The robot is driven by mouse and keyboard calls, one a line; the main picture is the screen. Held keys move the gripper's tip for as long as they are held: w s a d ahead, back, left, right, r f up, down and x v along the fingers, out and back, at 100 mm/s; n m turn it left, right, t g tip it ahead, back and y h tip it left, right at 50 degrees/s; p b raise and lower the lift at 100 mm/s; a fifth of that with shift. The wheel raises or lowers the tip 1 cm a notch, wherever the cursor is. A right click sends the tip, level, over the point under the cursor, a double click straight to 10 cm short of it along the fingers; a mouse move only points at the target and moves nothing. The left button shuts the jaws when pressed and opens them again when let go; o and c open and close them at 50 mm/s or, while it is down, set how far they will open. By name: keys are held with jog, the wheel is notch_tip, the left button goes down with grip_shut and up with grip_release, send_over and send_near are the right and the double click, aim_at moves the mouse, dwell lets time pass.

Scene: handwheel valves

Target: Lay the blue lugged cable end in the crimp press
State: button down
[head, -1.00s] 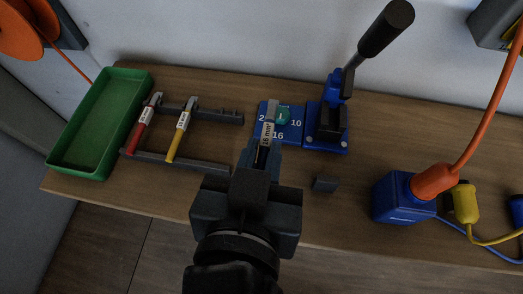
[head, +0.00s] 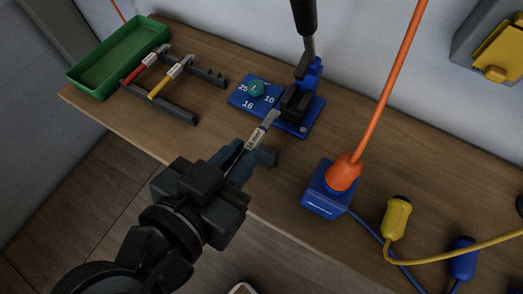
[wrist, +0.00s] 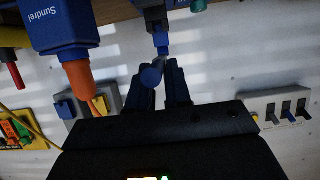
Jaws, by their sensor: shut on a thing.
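My gripper (head: 238,163) is shut on a cable end with a white "16 mm²" label (head: 256,140). A flat grey lug (head: 270,119) sticks out beyond the label. Blue shows between the fingers in the wrist view (wrist: 152,76). The lug points at the crimp press (head: 298,103), a blue stand with dark jaws and a long black lever raised. The lug tip is close to the jaws' near left side; I cannot tell whether it touches. The blue selector plate (head: 243,98) has a teal knob (head: 257,88) and numbers 25, 10 and 16.
A dark rack (head: 172,103) holds a red (head: 140,70) and a yellow cable end (head: 165,83). A green tray (head: 108,80) stands at far left. A blue box (head: 325,195) with an orange plug stands right of the press.

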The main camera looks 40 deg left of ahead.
jog(key=shift+d, duration=0.2)
dwell(0.3)
jog(key=shift+w+a+f+b, duration=0.1)
jog(key=shift+w+f+b, duration=0.35)
jog(key=shift+f, duration=0.2)
jog(key=shift+w+a+f+b, duration=0.2)
jog(key=shift+w+f+b, duration=0.5)
jog(key=shift+w+f, duration=0.15)
jog(key=shift+w+a+f+b, duration=0.2)
jog(key=shift+w+f+b, duration=0.5)
jog(key=shift+f, duration=0.15)
jog(key=shift+w+r, duration=0.1)
jog(key=shift+w, duration=0.25)
jog(key=w, duration=0.2)
jog(key=w+a, duration=0.1)
jog(key=w, duration=0.3)
jog(key=shift+a+f, duration=0.2)
jog(key=shift+a, duration=0.1)
jog(key=shift+f+b, duration=0.5)
jog(key=shift+f, duration=0.1)
jog(key=shift+f+b, duration=0.4)
jog(key=shift+f, duration=0.1)
